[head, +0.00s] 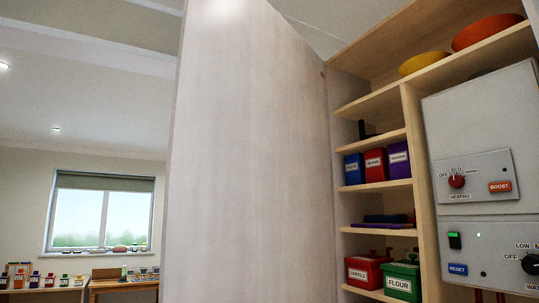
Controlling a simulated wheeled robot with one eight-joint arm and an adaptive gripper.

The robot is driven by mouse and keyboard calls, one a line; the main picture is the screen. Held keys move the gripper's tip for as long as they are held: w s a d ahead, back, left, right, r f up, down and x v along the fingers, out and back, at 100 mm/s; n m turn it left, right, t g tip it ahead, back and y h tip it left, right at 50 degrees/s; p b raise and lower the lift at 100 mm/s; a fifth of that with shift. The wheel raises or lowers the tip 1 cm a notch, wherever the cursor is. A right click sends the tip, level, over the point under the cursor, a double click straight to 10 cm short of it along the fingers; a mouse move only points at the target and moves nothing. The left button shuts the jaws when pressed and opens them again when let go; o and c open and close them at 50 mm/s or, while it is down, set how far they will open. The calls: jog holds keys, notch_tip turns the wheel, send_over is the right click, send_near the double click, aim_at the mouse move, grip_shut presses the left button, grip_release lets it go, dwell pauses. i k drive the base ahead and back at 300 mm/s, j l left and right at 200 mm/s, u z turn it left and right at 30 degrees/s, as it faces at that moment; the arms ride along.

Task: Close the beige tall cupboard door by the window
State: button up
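The beige tall cupboard door (245,160) stands open in the head view, filling the middle of the picture from top to bottom. Its right edge meets the cupboard (419,150), whose inside shelves are exposed on the right. The window (100,215) shows at the far left, well behind the door. My gripper is not in view. The door's lower end is cut off by the picture's bottom edge, and I see no handle on the face turned to me.
The shelves hold labelled tins such as the red lentils tin (368,270) and the green flour tin (403,281). A grey control panel (480,130) with knobs is at the right. A wooden table (125,284) stands under the window. Open room lies left of the door.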

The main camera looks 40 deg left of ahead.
aim_at(248, 218)
jog(key=k+j, duration=0.1)
jog(key=j, duration=0.35)
jog(key=k+j, duration=0.1)
jog(key=j, duration=0.35)
jog(key=k+j, duration=0.1)
jog(key=j, duration=0.35)
jog(key=k+j+z, duration=0.1)
jog(key=j, duration=0.35)
jog(key=k+j, duration=0.1)
jog(key=j, duration=0.35)
jog(key=k+j, duration=0.1)
jog(key=j, duration=0.35)
jog(key=k+j, duration=0.1)
jog(key=j, duration=0.35)
jog(key=i+j, duration=0.1)
jog(key=j, duration=1.35)
